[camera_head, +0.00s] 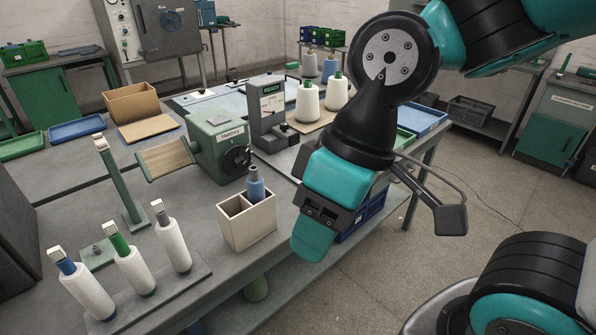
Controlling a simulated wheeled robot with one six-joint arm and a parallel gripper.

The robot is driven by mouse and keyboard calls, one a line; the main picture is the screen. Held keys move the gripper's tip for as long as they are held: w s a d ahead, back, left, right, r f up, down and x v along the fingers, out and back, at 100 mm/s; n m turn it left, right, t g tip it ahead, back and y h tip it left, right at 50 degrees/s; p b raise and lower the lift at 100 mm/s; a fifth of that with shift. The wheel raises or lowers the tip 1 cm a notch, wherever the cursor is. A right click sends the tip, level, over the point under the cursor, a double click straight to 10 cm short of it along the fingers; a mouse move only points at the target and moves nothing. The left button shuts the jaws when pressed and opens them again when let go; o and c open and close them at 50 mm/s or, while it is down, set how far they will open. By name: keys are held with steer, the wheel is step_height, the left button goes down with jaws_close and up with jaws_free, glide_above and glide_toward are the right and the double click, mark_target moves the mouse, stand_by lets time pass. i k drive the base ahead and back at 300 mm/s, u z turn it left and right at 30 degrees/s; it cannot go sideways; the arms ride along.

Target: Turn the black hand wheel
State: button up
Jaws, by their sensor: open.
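The black hand wheel (237,160) is on the right end face of a green machine (216,138) with a white name label, on the grey workbench. It is small in the camera_head view and its handle is hard to make out. My gripper (380,228) hangs down to the right of the machine, nearer the camera, above the bench's right edge. It is open and empty, with a teal part at left and a dark pad at right spread apart. It is clear of the wheel and does not hide it.
A grey-green instrument (267,113) and white cones (307,104) are behind the wheel. Floor (480,190) is free at right.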

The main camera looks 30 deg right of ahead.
mark_target(240, 163)
steer(key=z, duration=0.25)
steer(key=k, duration=0.65)
steer(key=z, duration=1.05)
steer(key=i, duration=1.25)
steer(key=u, duration=0.9)
steer(key=i, duration=0.35)
steer(key=u, duration=0.4)
